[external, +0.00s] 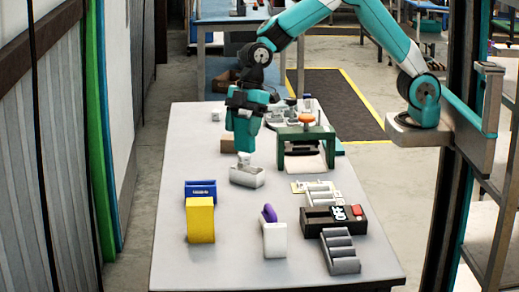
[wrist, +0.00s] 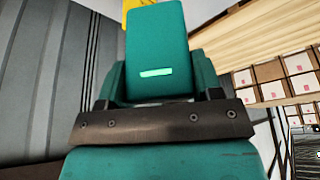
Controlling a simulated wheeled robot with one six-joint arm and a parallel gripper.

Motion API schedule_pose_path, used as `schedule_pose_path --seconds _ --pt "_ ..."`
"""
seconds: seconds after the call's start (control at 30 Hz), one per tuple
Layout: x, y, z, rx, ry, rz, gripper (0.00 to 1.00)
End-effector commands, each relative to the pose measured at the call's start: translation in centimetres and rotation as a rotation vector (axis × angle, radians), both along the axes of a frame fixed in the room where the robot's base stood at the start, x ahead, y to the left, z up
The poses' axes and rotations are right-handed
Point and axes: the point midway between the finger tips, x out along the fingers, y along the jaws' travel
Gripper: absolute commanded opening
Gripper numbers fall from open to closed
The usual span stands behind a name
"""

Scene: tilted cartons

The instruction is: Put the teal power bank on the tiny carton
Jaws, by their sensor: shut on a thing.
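My gripper (external: 246,118) points down over the left-middle of the table. In the wrist view, a teal block with a bright strip, which looks like the teal power bank (wrist: 156,40), sits between the teal jaws. The jaws are shut on it. In the external view, the power bank (external: 242,144) blends with my teal gripper, so its outline is hard to tell. Its lower end is above or near a pale grey tray-like thing (external: 247,178); contact cannot be told. A small brown box (external: 228,146), possibly the tiny carton, is partly hidden behind my gripper.
A yellow box (external: 200,222) stands front left with a blue item (external: 201,190) behind it. A white box (external: 274,240) with a purple item (external: 269,213) is front centre. A green frame (external: 305,133) and a black device (external: 320,222) stand right. The table's left strip is clear.

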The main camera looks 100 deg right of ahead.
Motion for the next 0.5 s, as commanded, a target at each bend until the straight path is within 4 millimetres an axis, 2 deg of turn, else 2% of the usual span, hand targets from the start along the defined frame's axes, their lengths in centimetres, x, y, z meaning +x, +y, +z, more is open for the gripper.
schedule_pose_path --seconds 0.03,0.2,0.33,0.5 --pt "1.9 -2.6 -0.1 -0.001 -0.003 -0.071 0.31" --pt "6.4 -11.3 0.5 -0.004 -0.001 -0.298 0.31" --pt "8.5 -18.5 1.0 -0.006 -0.002 -0.468 0.31" --pt "9.5 -28.2 1.6 -0.007 -0.004 -0.69 0.31"
